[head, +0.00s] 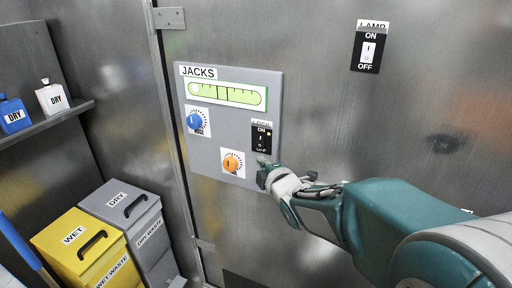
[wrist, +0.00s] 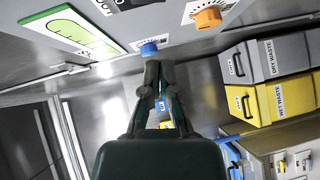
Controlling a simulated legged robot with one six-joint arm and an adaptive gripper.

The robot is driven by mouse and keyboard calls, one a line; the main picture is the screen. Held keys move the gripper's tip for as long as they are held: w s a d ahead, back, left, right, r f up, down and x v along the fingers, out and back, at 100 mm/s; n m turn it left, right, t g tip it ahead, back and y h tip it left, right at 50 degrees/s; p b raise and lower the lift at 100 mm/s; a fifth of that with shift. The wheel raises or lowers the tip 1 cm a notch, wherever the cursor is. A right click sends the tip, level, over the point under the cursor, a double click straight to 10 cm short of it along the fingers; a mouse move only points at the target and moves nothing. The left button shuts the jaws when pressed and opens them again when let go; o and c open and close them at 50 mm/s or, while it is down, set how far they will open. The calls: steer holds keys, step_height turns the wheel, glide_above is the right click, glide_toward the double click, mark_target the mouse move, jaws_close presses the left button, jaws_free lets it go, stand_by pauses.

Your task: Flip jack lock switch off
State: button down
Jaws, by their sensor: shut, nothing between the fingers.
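The jack lock switch (head: 261,138) is a small black plate with ON above and OFF below, at the right of the grey JACKS panel (head: 228,170) in the head view. Its lever position is too small to tell. My gripper (head: 264,178) is shut and empty just below the switch, close to the panel; I cannot tell whether it touches. In the wrist view my gripper (wrist: 158,66) shows with its fingers together, near the blue knob in the picture. The black plate at the top edge there is cut off.
The panel also has a blue knob (head: 195,121), an orange knob (head: 233,162) and a green level gauge (head: 226,94). A LAMP switch (head: 368,50) is at upper right. Yellow WET (head: 62,243) and grey DRY (head: 108,205) bins stand at lower left, below a shelf (head: 50,122) with bottles.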

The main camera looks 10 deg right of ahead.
mark_target(257, 146)
steer(key=x, duration=0.2)
steer(key=d+x, duration=0.1)
steer(key=x, duration=0.4)
steer(key=shift+w+d+f, duration=0.25)
steer(key=shift+w+d, duration=0.1)
steer(key=shift+w, duration=0.15)
steer(key=shift+w+d+f, duration=0.1)
steer(key=shift+w+d, duration=0.3)
steer(key=shift+w+d+f+n+t, duration=0.1)
steer(key=shift+w+f+n+t, duration=0.05)
steer(key=shift+w+n+t, duration=0.15)
